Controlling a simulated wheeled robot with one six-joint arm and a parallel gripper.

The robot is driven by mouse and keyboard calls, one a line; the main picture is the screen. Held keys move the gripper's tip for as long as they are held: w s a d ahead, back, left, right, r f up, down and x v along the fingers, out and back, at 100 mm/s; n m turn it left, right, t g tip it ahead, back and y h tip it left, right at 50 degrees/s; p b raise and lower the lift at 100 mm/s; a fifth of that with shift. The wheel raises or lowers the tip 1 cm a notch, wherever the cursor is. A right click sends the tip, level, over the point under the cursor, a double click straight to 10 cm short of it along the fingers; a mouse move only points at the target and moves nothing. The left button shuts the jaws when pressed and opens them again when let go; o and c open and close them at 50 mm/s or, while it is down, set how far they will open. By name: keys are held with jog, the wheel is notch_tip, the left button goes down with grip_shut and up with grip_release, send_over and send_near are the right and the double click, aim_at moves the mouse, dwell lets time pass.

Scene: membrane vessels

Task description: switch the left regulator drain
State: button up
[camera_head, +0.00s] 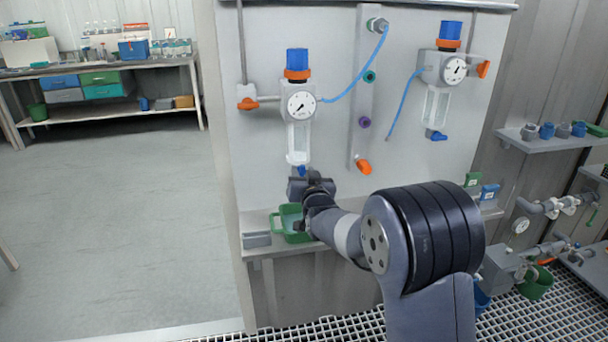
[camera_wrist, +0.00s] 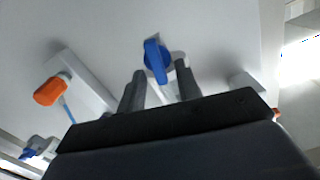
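The left regulator (camera_head: 300,104) is mounted on the grey panel, with a blue and orange cap, a round gauge and a clear bowl. Its small blue drain (camera_head: 301,170) sits at the bottom of the bowl, just above my gripper (camera_head: 308,182). In the wrist view the blue drain handle (camera_wrist: 155,58) shows close up, between and slightly beyond the two fingertips of my gripper (camera_wrist: 159,70). The fingers are apart, with a gap around the handle. Whether either finger touches it, I cannot tell.
A green container (camera_head: 289,224) and a grey tray (camera_head: 257,240) sit on the shelf below. The right regulator (camera_head: 453,70) has its own blue drain (camera_head: 436,135). An orange valve (camera_head: 364,167) is to the right; it also shows in the wrist view (camera_wrist: 51,90).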

grip_shut()
jog(key=shift+f+m+b, duration=0.1)
jog(key=shift+m+b, duration=0.2)
jog(key=shift+b, duration=0.2)
jog(key=shift+d+f+m+b, duration=0.1)
jog(key=shift+f+m+b, duration=0.1)
jog(key=shift+m+b, duration=0.9)
jog(key=m+b, duration=1.2)
jog(key=m, duration=0.1)
jog(key=shift+w+d+f, duration=0.1)
jog(key=shift+d+f, duration=0.3)
jog(key=shift+b, duration=0.35)
